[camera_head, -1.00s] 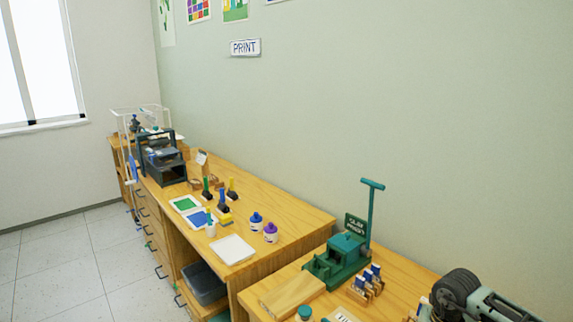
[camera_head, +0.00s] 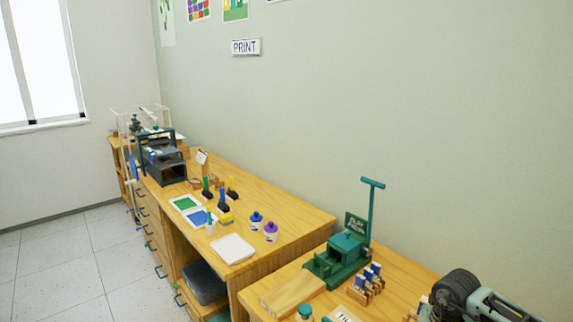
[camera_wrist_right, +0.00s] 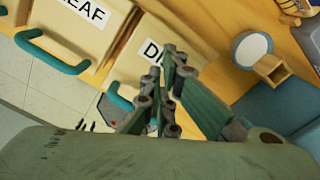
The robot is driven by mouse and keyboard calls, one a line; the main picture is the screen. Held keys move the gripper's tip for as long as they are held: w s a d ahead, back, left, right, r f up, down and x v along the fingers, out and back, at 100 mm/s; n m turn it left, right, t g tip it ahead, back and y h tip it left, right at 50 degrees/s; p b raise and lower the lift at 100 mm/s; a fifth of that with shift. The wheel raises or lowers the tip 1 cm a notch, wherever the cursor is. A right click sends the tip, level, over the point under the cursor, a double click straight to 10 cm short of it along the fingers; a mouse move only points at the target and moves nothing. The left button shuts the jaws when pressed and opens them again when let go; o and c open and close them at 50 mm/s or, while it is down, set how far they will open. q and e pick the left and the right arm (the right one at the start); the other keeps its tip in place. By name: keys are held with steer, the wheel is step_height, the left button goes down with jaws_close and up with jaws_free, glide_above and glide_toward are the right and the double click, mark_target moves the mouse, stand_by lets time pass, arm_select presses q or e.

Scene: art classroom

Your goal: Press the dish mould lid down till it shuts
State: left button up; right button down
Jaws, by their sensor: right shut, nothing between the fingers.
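In the right wrist view my right gripper (camera_wrist_right: 172,62) is shut and empty. It is in front of a cream panel (camera_wrist_right: 133,65) whose label starts with "D"; the rest of the label is hidden behind the fingers. A teal handle (camera_wrist_right: 119,97) on this panel is partly covered. I cannot tell whether the fingers touch the panel, nor whether it is the dish mould lid or how far open it is. A second cream panel (camera_wrist_right: 95,38) marked "LEAF" with a teal handle (camera_wrist_right: 48,55) is to its left. My left gripper is not in view.
In the head view a green clay press (camera_head: 338,258) with a tall lever stands on the near wooden table (camera_head: 298,268). A wooden board (camera_head: 292,292) and a rack of blue-topped tools (camera_head: 367,280) are beside it. Free tiled floor (camera_head: 75,260) is at left.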

steer(key=shift+f+b, duration=0.5)
steer(key=shift+f, duration=0.2)
steer(key=shift+f, duration=0.1)
steer(key=shift+f+b, duration=0.6)
steer(key=shift+b, duration=0.05)
stand_by(1.6)
stand_by(0.5)
step_height(320, 180, up, 9)
steer(key=p, duration=0.6)
